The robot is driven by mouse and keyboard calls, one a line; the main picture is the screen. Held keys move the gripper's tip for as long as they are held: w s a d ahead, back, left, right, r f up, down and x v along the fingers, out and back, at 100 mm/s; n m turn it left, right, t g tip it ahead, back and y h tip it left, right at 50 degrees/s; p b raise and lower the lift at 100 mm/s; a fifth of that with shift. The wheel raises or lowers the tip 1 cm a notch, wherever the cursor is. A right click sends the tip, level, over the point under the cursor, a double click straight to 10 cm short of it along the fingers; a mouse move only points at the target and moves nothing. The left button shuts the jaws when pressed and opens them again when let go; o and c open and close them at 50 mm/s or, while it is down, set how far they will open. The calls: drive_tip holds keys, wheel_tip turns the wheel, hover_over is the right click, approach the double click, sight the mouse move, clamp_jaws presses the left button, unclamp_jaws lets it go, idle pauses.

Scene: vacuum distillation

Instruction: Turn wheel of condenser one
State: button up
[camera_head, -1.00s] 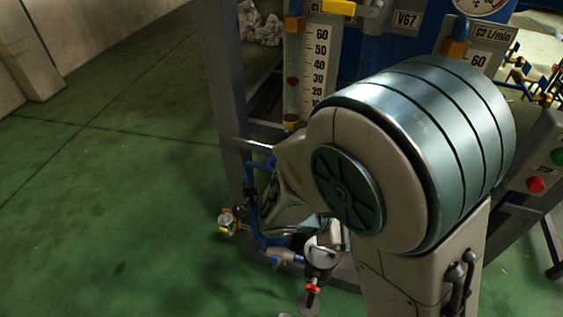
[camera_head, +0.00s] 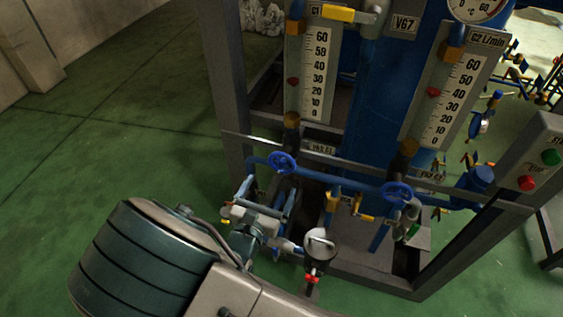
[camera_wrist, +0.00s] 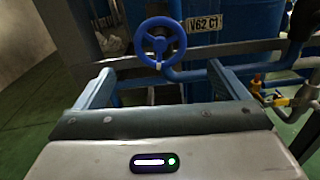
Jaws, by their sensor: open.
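The blue handwheel of condenser one (camera_head: 282,162) sits on a blue pipe at the left of the rig. It also shows in the wrist view (camera_wrist: 160,43), next to a label reading V62 C1. My gripper (camera_head: 270,190) is just below and in front of this wheel in the head view. In the wrist view my gripper (camera_wrist: 162,73) is open and empty, its two fingers spread wide. The wheel appears centred between the fingers but beyond their tips, with no visible contact. A second blue handwheel (camera_head: 397,192) is to the right, under the C2 scale.
The grey rig frame (camera_head: 232,110) stands left of the wheel, and a grey crossbar (camera_head: 330,157) runs beside it. A round gauge (camera_head: 320,243) is at the lower right of my gripper. Green floor (camera_head: 110,150) is clear on the left.

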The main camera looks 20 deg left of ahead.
sight(281, 166)
drive_tip(key=w, duration=0.3)
drive_tip(key=w+p, duration=0.1)
drive_tip(key=w, duration=0.5)
drive_tip(key=shift+w+d, duration=0.2)
drive_tip(key=shift+d, duration=0.2)
